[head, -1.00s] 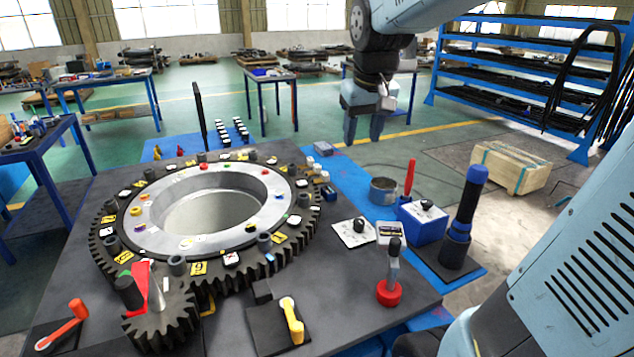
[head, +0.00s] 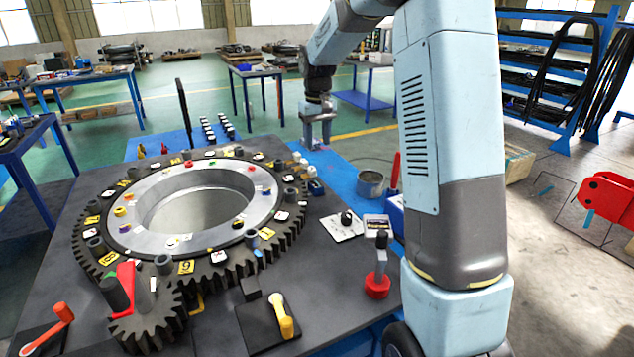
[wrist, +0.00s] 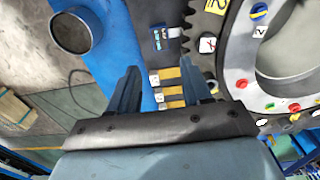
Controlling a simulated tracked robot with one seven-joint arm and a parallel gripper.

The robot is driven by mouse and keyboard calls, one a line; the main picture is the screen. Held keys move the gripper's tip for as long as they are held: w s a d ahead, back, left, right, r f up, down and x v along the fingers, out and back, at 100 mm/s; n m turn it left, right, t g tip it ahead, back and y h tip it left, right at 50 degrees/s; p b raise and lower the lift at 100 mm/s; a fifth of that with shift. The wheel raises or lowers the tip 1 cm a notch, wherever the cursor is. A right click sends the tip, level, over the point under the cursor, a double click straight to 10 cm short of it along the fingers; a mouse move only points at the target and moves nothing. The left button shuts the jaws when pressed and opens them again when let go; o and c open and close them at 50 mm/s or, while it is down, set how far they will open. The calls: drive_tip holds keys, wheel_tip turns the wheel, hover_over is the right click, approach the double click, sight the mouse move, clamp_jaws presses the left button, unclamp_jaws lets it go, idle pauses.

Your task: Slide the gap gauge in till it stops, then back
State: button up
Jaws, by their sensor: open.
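My gripper (head: 318,146) is open and empty beyond the far right side of the big gear ring (head: 92,262), near the table's far edge. In the wrist view, my gripper (wrist: 160,68) has its two fingers spread, pointing at the table edge. Three small white-ended pieces with brass-yellow strips (wrist: 171,90) lie side by side between and below the fingers, close to the gear teeth. A dark block with a blue label (wrist: 158,40) sits just past them. Which of these is the gap gauge I cannot tell for sure. I see no contact with the fingers.
A grey metal cup (head: 370,184) stands on the blue mat right of the gripper; it also shows in the wrist view (wrist: 76,30). A red-based lever (head: 377,284) and a yellow handle (head: 283,318) stand on the near table. My arm hides part of the right side.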

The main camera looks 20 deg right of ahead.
sight(316, 184)
drive_tip(key=f, duration=0.5)
drive_tip(key=w+f, duration=0.1)
drive_tip(key=f, duration=0.9)
drive_tip(key=shift+w+f, duration=0.4)
drive_tip(key=shift+c, duration=0.5)
clamp_jaws()
